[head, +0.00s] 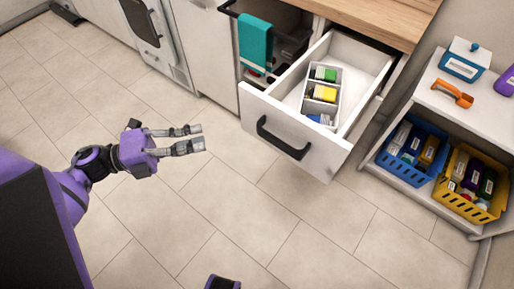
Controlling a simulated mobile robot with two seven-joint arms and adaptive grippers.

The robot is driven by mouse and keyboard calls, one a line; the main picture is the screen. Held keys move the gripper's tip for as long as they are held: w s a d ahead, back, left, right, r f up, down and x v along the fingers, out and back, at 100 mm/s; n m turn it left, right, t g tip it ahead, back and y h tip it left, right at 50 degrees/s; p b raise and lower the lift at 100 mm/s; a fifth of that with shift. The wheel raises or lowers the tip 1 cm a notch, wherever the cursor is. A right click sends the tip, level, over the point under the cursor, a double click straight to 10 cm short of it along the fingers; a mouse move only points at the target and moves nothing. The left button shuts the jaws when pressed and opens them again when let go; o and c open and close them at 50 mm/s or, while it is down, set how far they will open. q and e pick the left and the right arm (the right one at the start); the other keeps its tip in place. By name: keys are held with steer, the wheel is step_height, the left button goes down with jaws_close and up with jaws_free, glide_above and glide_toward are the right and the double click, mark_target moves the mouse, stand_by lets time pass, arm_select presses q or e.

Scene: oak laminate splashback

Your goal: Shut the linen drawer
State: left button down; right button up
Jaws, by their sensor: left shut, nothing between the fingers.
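The linen drawer (258,107) is a white drawer pulled out from under the wooden worktop. A dark bar handle (283,139) is on its front. Inside it is a white divided tray (336,88) holding green, yellow and blue items. My left gripper (203,137) is to the left of the drawer front, over the tiled floor, apart from the drawer. Its fingers point right toward the drawer and are shut with nothing between them. My right gripper is not clearly in view; only a small dark and purple piece shows at the bottom edge.
A teal towel (254,43) hangs from a rail left of the drawer. On the right, a low shelf unit holds a blue basket (405,172) and a yellow basket (467,203), with an orange-handled tool (453,92) on top. The floor in front of the drawer is clear.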

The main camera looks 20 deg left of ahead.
arm_select(q)
steer(key=w+d+m+g+h+p, duration=0.1)
steer(key=w+d, duration=0.4)
steer(key=d, duration=0.7)
steer(key=shift+d+m+g, duration=0.15)
steer(key=shift+m+g, duration=0.45)
steer(key=shift+m, duration=0.1)
arm_select(e)
steer(key=shift+w+r, duration=0.15)
steer(key=shift+r, duration=0.55)
arm_select(q)
steer(key=shift+w, duration=0.15)
arm_select(e)
steer(key=shift+w+r, duration=0.1)
arm_select(q)
steer(key=shift+w, duration=0.1)
